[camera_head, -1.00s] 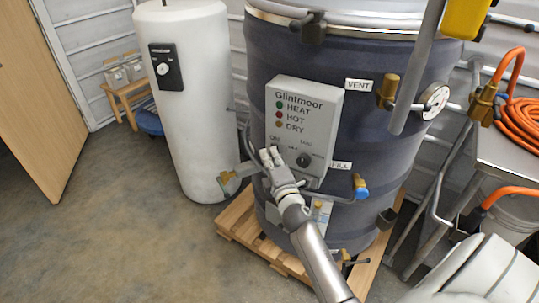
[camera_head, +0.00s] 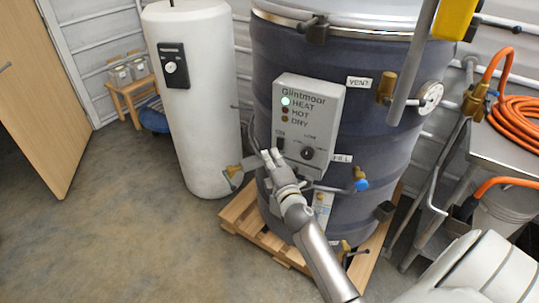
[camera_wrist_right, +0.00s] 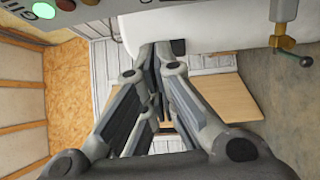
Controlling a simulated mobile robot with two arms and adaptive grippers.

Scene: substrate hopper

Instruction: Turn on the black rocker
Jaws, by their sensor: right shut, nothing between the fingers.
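The grey Glintmoor control box (camera_head: 325,95) is on the dark drum (camera_head: 385,125). Its small black rocker (camera_head: 280,143) shows at the lower left of the box face, just above my right gripper (camera_head: 271,153). The top HEAT lamp (camera_head: 285,101) glows pale green; it also glows in the right wrist view (camera_wrist_right: 43,10). The HOT and DRY lamps are dark. My right gripper is shut and empty, its tips just below the rocker; I cannot tell whether they touch the box. It fills the middle of the wrist view (camera_wrist_right: 155,55). My left gripper is out of view.
A round selector knob (camera_head: 307,153) sits right of the rocker. A valve with a blue handle (camera_head: 361,185) and a brass valve (camera_head: 234,172) stick out nearby. A white cylinder (camera_head: 195,110) stands at the left. The floor at the left is clear.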

